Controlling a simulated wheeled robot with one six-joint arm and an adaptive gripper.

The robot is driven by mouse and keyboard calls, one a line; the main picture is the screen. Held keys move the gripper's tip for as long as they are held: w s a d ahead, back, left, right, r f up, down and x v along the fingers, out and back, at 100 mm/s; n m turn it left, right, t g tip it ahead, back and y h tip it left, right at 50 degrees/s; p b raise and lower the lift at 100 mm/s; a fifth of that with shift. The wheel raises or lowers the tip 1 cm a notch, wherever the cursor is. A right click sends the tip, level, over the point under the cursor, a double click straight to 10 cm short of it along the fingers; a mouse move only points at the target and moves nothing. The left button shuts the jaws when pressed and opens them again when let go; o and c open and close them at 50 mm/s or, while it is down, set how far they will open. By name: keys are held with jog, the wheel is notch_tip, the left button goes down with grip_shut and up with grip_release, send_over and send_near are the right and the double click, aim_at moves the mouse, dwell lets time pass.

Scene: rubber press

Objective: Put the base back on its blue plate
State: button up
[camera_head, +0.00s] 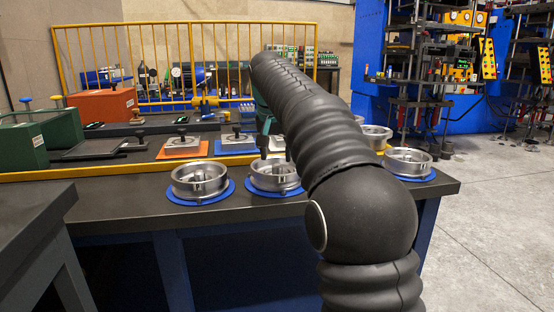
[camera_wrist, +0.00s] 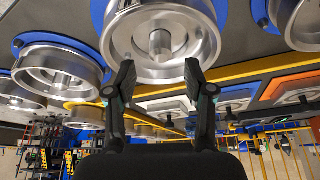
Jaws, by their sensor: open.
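A round silver metal base (camera_head: 275,175) with a central post sits on a blue plate (camera_head: 258,193) near the table's front edge, left of my arm. In the wrist view the base (camera_wrist: 160,56) fills the top middle, with its blue plate (camera_wrist: 98,14) showing around it. My gripper (camera_head: 276,152) is above this base, partly hidden by my arm. In the wrist view my gripper (camera_wrist: 160,68) is open and empty, its two fingers apart across the base's rim and post. I cannot tell whether the fingertips touch the base.
A similar base (camera_head: 200,180) on a blue plate stands to the left, and another (camera_head: 408,162) to the right. Behind are a yellow strip (camera_head: 100,170), an orange plate (camera_head: 183,150), a green box (camera_head: 22,146) and a yellow fence (camera_head: 190,60). Free tabletop shows at the front left.

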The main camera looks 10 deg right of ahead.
jog(key=p+v, duration=0.1)
jog(key=v, duration=0.7)
jog(key=shift+p, duration=0.35)
jog(key=s+d+f+n+y, duration=0.1)
jog(key=s+f, duration=0.2)
jog(key=s, duration=0.6)
jog(key=s+d+f+n, duration=0.1)
jog(key=s+f, duration=0.2)
jog(key=s, duration=0.5)
jog(key=s+f+n+t, duration=0.1)
jog(key=s+f+n, duration=0.1)
jog(key=s+f, duration=1.6)
jog(key=shift+s+y, duration=0.35)
jog(key=shift+y, duration=0.05)
jog(key=shift+f, duration=0.1)
